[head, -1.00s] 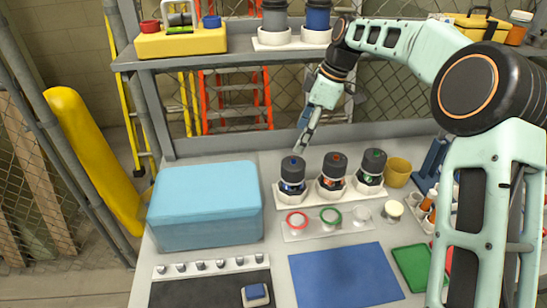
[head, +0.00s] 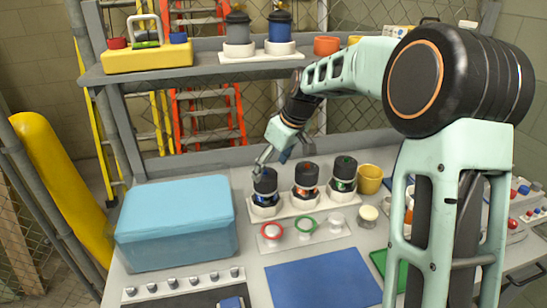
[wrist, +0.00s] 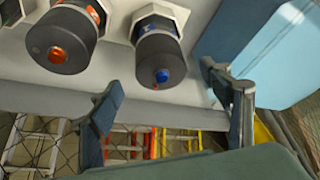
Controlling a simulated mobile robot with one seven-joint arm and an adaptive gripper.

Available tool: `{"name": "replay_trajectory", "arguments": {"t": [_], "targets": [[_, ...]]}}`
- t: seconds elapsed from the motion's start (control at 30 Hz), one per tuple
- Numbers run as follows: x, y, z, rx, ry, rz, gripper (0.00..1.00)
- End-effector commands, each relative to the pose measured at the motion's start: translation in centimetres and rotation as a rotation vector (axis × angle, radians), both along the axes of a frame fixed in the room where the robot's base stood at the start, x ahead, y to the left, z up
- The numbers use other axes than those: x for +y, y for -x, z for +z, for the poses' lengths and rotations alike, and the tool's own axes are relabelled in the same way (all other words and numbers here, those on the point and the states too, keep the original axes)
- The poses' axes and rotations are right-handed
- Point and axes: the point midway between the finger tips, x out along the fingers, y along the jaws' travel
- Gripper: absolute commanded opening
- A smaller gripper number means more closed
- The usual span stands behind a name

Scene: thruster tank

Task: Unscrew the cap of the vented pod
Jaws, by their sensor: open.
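Three pods with dark round caps stand in a white rack on the bench: the blue-marked pod (head: 265,187), the orange-marked pod (head: 306,179) and the green-marked pod (head: 343,173). I cannot tell from their looks which one is vented. My gripper (head: 261,160) is open and empty, just above and behind the blue-marked pod. In the wrist view my gripper (wrist: 168,96) has its fingers spread, with the blue-marked cap (wrist: 161,61) ahead between them and the orange-marked cap (wrist: 62,40) to the left. Contact with the cap is not visible.
A light-blue box (head: 175,225) stands left of the rack, close to one finger in the wrist view. In front lie a plate with coloured rings (head: 303,228) and a bare blue mat (head: 325,280). A yellow cup (head: 369,178) is on the right; a shelf (head: 190,68) runs behind.

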Motion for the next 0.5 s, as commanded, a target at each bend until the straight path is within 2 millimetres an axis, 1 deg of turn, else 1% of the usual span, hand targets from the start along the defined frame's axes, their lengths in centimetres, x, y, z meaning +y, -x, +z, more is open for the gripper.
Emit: {"name": "replay_trajectory", "arguments": {"t": [0.03,0.2,0.33,0.5], "targets": [[0.3,-0.2,-1.0,0.004,0.000,0.001,0.72],[1.0,-0.9,-3.5,0.003,0.000,0.001,0.72],[1.4,-1.3,-4.6,0.001,0.000,0.000,0.72],[1.6,-1.5,-5.2,0.000,0.001,0.002,0.72]]}}
